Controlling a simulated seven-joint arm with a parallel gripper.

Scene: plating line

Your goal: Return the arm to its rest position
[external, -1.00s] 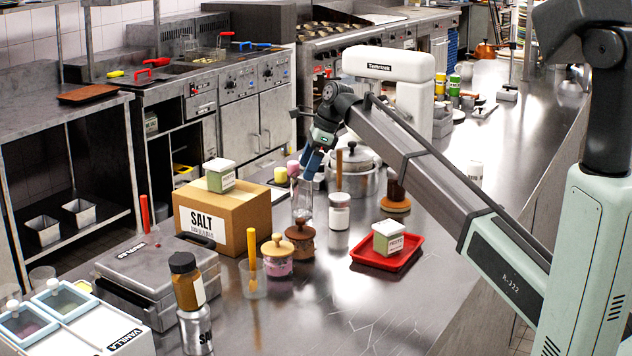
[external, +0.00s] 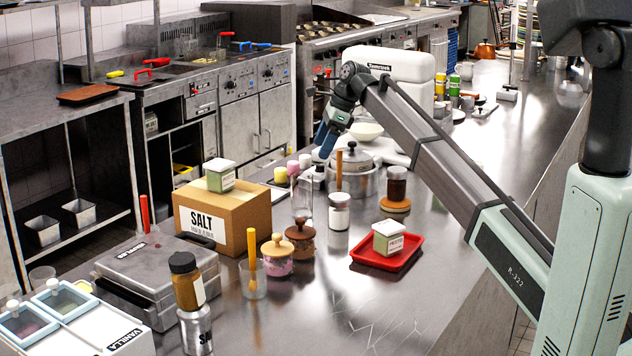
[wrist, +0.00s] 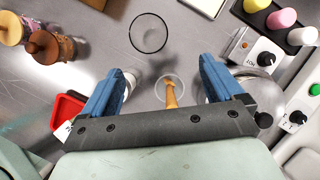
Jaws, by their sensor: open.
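My gripper (external: 326,150) is in the air above the steel counter (external: 400,300), left of the white stand mixer (external: 385,65) in the external view. Its jaws are hard to make out there. In the wrist view my gripper (wrist: 156,75) has its two blue fingers wide apart, with nothing held between them. Below the gap a wooden handle (wrist: 171,95) stands in a clear cup. A clear glass (wrist: 148,33) stands on the counter ahead of the fingers, apart from them. My forearm reaches across the counter from the right.
A lidded pot (external: 360,183) is close below my gripper. A red tray (external: 372,264) holds a small box (external: 388,238). Jars, a salt carton (external: 240,226) and a metal press (external: 150,262) crowd the left. The counter's front right is clear.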

